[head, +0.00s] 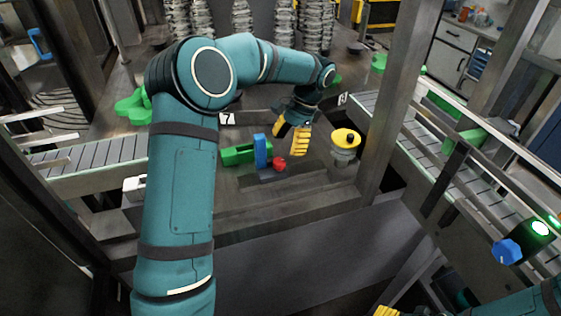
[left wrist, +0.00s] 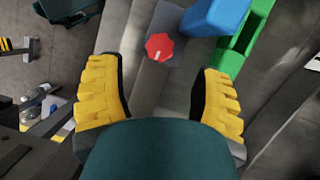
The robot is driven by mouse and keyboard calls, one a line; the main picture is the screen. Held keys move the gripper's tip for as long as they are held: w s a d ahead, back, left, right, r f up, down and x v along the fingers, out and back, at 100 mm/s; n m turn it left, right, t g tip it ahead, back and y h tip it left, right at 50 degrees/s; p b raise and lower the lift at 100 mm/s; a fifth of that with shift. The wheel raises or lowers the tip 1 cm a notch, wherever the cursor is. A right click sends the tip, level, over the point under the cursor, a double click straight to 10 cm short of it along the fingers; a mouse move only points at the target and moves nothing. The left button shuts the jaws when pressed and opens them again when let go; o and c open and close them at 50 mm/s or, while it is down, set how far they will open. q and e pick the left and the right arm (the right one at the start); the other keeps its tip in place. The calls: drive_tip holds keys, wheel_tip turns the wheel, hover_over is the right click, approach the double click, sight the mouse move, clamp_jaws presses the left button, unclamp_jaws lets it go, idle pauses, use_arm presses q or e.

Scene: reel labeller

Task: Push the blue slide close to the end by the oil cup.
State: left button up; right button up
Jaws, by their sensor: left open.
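The blue slide (head: 261,150) is an upright block at the right end of a green part (head: 238,155), with a red knob (head: 279,163) just right of its foot. In the left wrist view, the blue slide (left wrist: 215,15) is at the top, cut by the edge, with the red knob (left wrist: 160,47) beside it. The oil cup (head: 346,140), clear with a yellow lid, stands to the right. My left gripper (head: 290,136) is open and empty, between slide and cup, apart from both. My right gripper (head: 387,312) barely shows at the bottom edge; its jaws are cut off.
A metal post (head: 385,110) rises right of the oil cup. Conveyors run at the left (head: 95,153) and right (head: 410,140). A blue knob and green-lit box (head: 525,240) are at the lower right. The grey plate (head: 310,250) in front is clear.

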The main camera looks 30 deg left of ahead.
sight(281, 160)
use_arm(q)
drive_tip(key=x, duration=0.5)
drive_tip(key=shift+s+f, duration=0.15)
drive_tip(key=shift+f, duration=0.25)
clamp_jaws()
